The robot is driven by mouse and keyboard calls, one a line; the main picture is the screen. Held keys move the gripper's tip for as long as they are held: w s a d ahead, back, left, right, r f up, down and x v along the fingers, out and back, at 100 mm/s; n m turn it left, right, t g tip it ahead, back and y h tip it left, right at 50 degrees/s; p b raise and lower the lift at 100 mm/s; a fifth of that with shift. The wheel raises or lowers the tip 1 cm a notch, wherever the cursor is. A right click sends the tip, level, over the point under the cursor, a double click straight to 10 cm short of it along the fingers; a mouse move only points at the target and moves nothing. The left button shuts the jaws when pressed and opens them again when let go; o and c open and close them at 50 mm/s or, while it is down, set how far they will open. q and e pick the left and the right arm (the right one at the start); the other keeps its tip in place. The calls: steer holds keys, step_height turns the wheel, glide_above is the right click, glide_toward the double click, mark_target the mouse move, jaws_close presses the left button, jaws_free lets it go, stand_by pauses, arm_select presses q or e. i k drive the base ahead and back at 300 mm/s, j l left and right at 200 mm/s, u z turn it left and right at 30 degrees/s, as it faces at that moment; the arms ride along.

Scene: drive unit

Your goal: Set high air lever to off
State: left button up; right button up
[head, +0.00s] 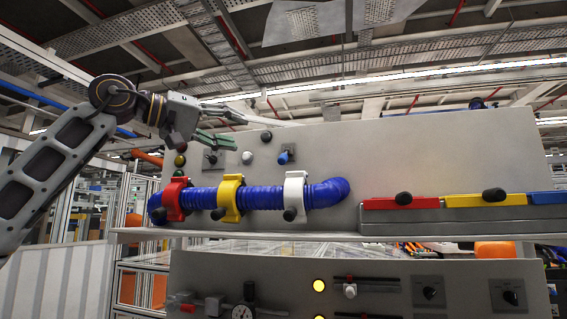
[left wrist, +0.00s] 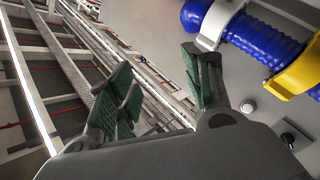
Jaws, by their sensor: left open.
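Two small levers stick out of the upper grey panel (head: 430,150) in the head view: a black one (head: 212,157) at left and a blue one (head: 284,157) to its right. I cannot read any label telling which is the high air lever. My left gripper (head: 232,129) is open and empty, with green finger pads, above and in front of the black lever. In the left wrist view the gripper (left wrist: 158,70) has its fingers spread with nothing between them. A dark lever plate (left wrist: 291,137) shows at the right there, apart from the fingers. My right gripper is not in view.
A blue corrugated hose (head: 262,198) with red, yellow and white clamps runs below the levers. A round white button (head: 247,157) sits between the levers. Red, yellow and blue blocks with black knobs stand at right. A lower panel (head: 390,270) carries lamps and dials.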

mark_target(282, 159)
steer(key=i, duration=1)
